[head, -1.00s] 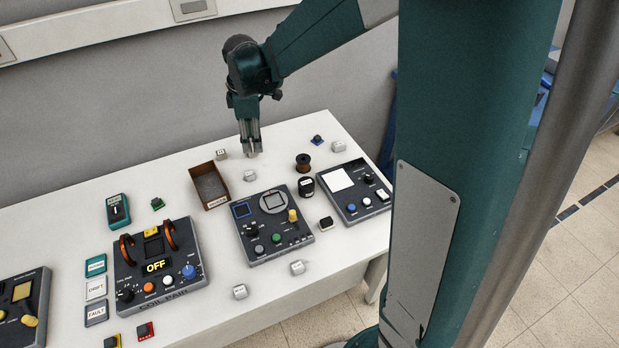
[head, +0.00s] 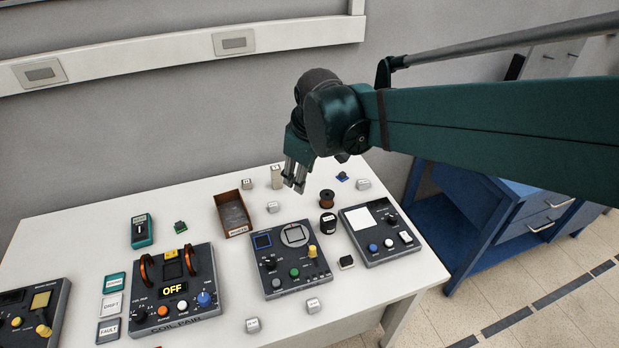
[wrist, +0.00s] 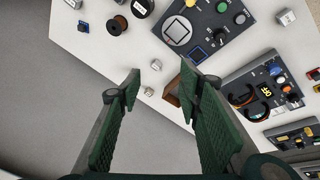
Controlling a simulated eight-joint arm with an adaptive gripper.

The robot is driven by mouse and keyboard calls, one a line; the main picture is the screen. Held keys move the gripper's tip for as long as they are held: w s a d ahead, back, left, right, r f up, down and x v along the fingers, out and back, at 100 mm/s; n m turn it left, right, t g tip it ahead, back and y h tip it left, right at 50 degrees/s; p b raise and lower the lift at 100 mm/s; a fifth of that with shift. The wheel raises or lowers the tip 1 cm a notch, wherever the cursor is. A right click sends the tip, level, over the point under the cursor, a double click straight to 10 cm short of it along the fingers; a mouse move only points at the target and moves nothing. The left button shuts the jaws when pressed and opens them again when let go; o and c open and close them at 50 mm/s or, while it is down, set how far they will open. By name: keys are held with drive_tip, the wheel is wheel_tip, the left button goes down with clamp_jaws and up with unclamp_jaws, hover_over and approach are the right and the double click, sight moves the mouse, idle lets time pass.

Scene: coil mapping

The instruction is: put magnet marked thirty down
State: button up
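My gripper (head: 294,186) hangs above the back of the white table. In the wrist view my gripper (wrist: 155,75) has its fingers wide apart with nothing between them. Several small silver-grey labelled cubes lie on the table, and I cannot read which is marked thirty. One cube (head: 274,206) is in front of the gripper and also shows in the wrist view (wrist: 157,64). Another cube (head: 249,183) lies behind the brown tray. A pale upright block (head: 277,176) shows just left of the fingers; I cannot tell what it is.
The open brown tray (head: 219,204) is left of the gripper. A copper spool (head: 327,197) and a black cylinder (head: 327,222) stand to the right. A panel with a round plate (head: 271,283), the coil-pair unit (head: 144,322) and a white-pad panel (head: 385,249) are nearer the front.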

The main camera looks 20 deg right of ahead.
drive_tip(key=s+d+m+t, duration=0.2)
drive_tip(key=s+m, duration=0.5)
drive_tip(key=s, duration=0.9)
drive_tip(key=shift+s+d+m+t, duration=0.15)
drive_tip(key=shift+s+m+t, duration=0.2)
drive_tip(key=shift+t, duration=0.25)
